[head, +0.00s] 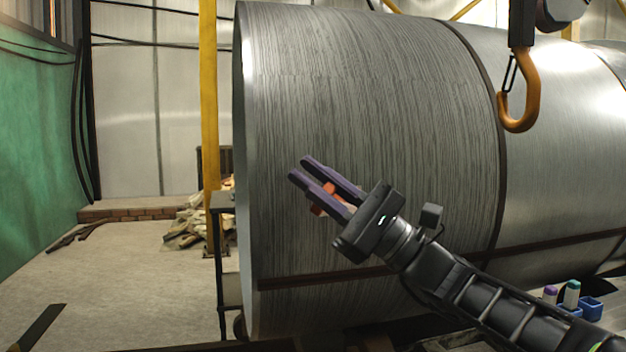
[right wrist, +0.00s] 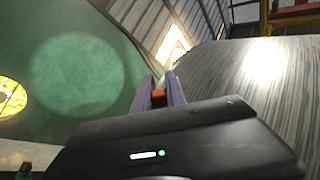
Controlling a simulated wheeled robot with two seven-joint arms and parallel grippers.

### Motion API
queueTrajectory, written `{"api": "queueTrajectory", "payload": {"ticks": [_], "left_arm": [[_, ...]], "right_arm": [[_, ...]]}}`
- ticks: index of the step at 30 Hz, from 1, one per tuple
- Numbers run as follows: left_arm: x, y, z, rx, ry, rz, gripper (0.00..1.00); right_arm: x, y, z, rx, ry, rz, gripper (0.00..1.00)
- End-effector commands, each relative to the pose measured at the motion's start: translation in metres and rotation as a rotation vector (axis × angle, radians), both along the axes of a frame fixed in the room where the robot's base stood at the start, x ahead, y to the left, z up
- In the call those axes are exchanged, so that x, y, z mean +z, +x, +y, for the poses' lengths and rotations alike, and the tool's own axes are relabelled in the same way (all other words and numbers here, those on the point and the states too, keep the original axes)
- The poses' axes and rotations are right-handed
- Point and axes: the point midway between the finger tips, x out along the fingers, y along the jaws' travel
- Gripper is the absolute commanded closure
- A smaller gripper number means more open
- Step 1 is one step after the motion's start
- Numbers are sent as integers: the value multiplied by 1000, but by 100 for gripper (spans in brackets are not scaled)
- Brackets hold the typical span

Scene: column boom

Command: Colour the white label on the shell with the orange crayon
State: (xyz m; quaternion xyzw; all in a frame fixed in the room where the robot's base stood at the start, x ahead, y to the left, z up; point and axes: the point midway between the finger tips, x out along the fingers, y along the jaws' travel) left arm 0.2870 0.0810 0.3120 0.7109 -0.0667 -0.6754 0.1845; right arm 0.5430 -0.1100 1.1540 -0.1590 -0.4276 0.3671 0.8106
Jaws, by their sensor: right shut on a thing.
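The shell (head: 375,120) is a large grey metal cylinder lying on its side, with dark bands around it. I cannot make out a white label on the part that shows. My right gripper (head: 299,168), with purple fingers, is in front of the shell's left part and points up and left. It is shut on the orange crayon (head: 317,210), which lies crosswise between the fingers and is mostly hidden by them. In the right wrist view the crayon (right wrist: 158,94) shows as a small orange patch between the fingers. My left gripper is not in view.
An orange crane hook (head: 527,105) hangs in front of the shell at upper right. A blue holder (head: 591,309) with capped markers or crayons stands at lower right. A yellow post (head: 209,100) rises left of the shell. The floor (head: 130,260) at left is mostly clear.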

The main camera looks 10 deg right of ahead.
Motion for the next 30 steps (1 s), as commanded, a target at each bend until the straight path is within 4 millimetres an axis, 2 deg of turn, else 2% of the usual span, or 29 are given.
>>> {"api": "queueTrajectory", "payload": {"ticks": [15,30], "left_arm": [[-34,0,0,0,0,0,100],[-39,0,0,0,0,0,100]], "right_arm": [[-1,-52,-3,1,-1,-3,100],[-1,-60,-4,0,0,-1,100]]}}
